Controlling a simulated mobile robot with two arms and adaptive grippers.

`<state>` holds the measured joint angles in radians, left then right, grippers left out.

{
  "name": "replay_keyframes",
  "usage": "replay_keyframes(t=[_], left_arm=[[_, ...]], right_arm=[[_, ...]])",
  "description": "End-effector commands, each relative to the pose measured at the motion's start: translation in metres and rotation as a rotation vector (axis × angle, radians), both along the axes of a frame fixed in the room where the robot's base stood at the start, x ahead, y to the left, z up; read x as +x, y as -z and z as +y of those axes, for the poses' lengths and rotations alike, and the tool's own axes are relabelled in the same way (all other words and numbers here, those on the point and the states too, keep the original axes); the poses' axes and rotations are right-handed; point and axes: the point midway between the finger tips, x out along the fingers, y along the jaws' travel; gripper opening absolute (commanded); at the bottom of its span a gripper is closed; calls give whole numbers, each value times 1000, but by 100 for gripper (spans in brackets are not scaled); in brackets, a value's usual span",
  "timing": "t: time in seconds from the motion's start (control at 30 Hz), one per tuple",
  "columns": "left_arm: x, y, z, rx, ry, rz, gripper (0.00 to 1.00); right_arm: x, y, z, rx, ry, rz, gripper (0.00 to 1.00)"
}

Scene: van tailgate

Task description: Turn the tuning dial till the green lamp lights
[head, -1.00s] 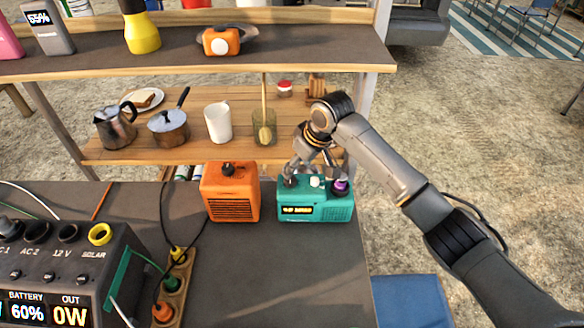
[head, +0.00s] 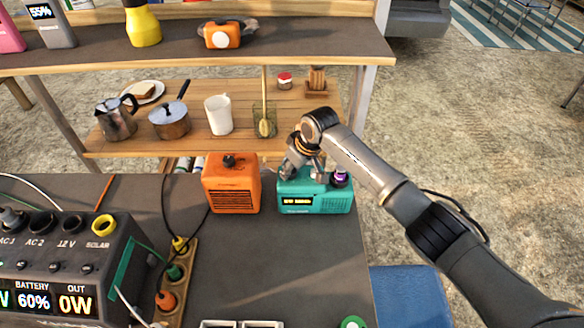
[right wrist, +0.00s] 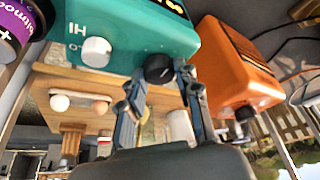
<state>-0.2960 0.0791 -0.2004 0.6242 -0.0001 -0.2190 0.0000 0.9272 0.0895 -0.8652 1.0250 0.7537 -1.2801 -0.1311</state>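The teal radio (head: 330,203) stands at the table's far right corner, with a lit yellow display (head: 297,201) on its front. In the right wrist view its top shows a white knob (right wrist: 96,52) and a black dial (right wrist: 159,69). My right gripper (head: 303,174) reaches down onto the radio's left part. In the right wrist view its two fingers (right wrist: 160,72) lie on either side of the black dial and appear to touch it. A purple-banded black cylinder (head: 340,179) is at the radio's right end. I cannot make out a lit green lamp. My left gripper is out of view.
An orange box (head: 232,190) with a black knob stands close left of the radio. A power station (head: 60,260) and a socket strip (head: 175,275) with cables are at left. A shelf (head: 200,58) rises behind. The table's middle is clear.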

Motion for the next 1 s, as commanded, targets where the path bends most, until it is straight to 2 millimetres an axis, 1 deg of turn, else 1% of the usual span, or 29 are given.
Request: replay_keyframes(t=[0.03, 0.07, 0.1, 0.2, 0.27, 0.43, 0.5, 0.6, 0.7, 0.97, 1.0], left_arm=[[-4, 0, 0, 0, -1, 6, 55], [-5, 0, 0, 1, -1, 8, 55], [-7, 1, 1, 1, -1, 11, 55], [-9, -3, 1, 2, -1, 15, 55], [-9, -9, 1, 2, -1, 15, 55], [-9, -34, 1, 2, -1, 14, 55], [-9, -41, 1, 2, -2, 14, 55], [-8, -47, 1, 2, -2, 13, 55], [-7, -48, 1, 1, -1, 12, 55], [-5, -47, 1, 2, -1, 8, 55], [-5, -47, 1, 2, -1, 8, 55]], right_arm=[[0, 0, 0, 0, 0, 0, 9], [0, 0, 0, 0, 0, 0, 3], [0, 0, 0, 0, 0, 0, 1], [0, -2, 0, 1, 10, 1, 1], [-1, -4, 1, 1, 33, 1, 1], [-2, -7, 2, 1, 164, 4, 1], [-2, -6, 2, 1, 222, 4, 1], [-2, -4, 2, 2, 285, 3, 1], [-1, -2, 2, 1, 314, 0, 1], [0, -1, 2, 1, 316, -2, 1], [0, -1, 2, 2, 316, -2, 39]])
